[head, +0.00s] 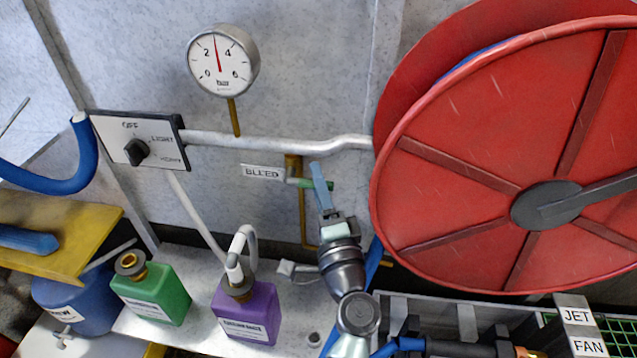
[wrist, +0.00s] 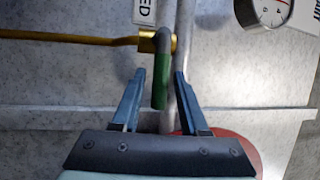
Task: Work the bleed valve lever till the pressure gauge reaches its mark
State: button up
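The bleed valve lever (head: 302,183) has a green handle and sits on a brass fitting beside the BLEED label (head: 263,172). In the wrist view the green handle (wrist: 160,92) hangs from a grey elbow on the brass body (wrist: 172,43). My gripper (head: 321,180) is at the lever; in the wrist view its blue fingers (wrist: 159,75) are open, one on each side of the handle, with gaps showing. The round pressure gauge (head: 222,62) has a red needle pointing up between 2 and 4; its target mark is too small to make out. Part of the gauge (wrist: 265,12) shows in the wrist view.
A large red hose reel (head: 450,170) stands close to my gripper's right. A selector switch panel (head: 140,142) is on the left wall. Purple (head: 255,315) and green (head: 165,295) jugs stand on the ledge below. A grey pipe (head: 270,142) runs above the lever.

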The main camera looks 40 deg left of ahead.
grip_shut()
dwell(1.2)
